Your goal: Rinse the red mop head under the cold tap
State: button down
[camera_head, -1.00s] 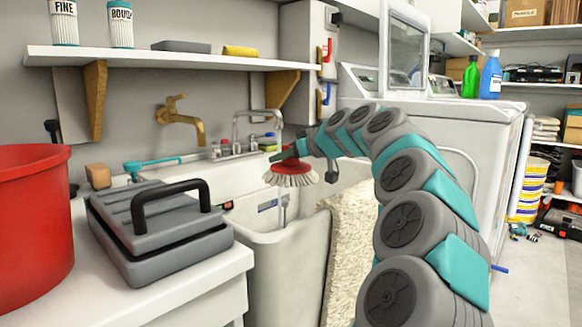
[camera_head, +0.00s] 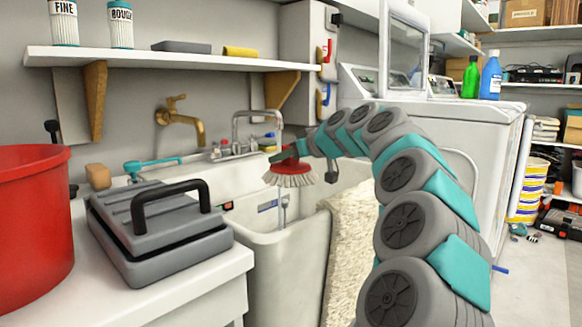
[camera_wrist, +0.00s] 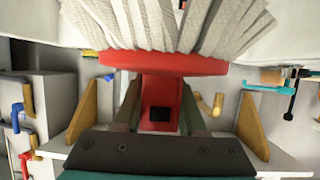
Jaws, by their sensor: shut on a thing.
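The red mop head (camera_head: 291,172) with pale strands is in my gripper (camera_head: 284,155), over the sink basin. In the wrist view its red body (camera_wrist: 163,64) fills the top centre, strands spread beyond it, and the fingers of my gripper (camera_wrist: 160,110) close on its red stem. A silver curved tap (camera_head: 258,113) stands just behind the mop head at the back of the sink. A brass tap (camera_head: 180,120) is on the wall to the left. I cannot tell which tap is the cold one, and I see no clear water on the strands.
A grey case (camera_head: 160,225) with a black handle and a red bucket (camera_head: 30,225) stand on the left counter. A shelf (camera_head: 170,60) runs above the sink. A white machine (camera_head: 450,130) is on the right. A cream rug (camera_head: 347,240) hangs beside the basin.

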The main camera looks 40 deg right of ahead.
aim_at(279, 168)
jog(key=shift+s+a+r, duration=0.75)
jog(key=shift+a+r, duration=0.2)
jog(key=shift+r, duration=0.05)
jog(key=shift+s+a+r, duration=0.75)
jog(key=shift+a+r, duration=0.2)
